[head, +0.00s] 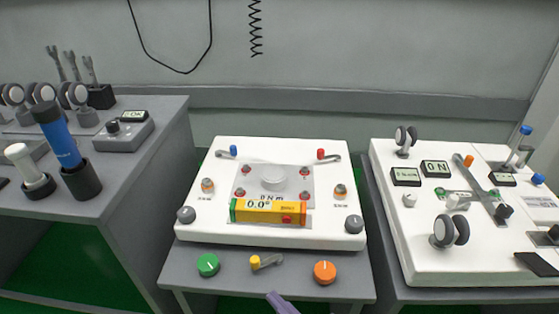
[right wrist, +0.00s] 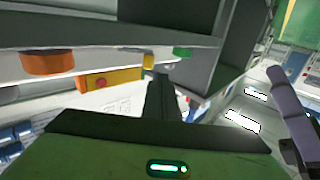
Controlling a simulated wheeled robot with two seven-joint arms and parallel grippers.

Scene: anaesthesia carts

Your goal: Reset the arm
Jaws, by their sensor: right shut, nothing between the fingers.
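My right gripper (head: 283,303) shows only as a purple tip at the bottom edge of the head view, just in front of the grey table. In the right wrist view my right gripper (right wrist: 161,90) is shut and empty, with its dark fingers close together. It lies below and in front of the table's front strip, apart from the yellow lever (head: 266,262), green knob (head: 208,265) and orange knob (head: 325,272). The white device (head: 330,225) behind them carries a round plate and a yellow-orange display block (head: 268,211). My left gripper is not seen in the head view.
A white panel (head: 420,265) with wheels and displays stands at right. A narrow gap separates each from the middle table.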

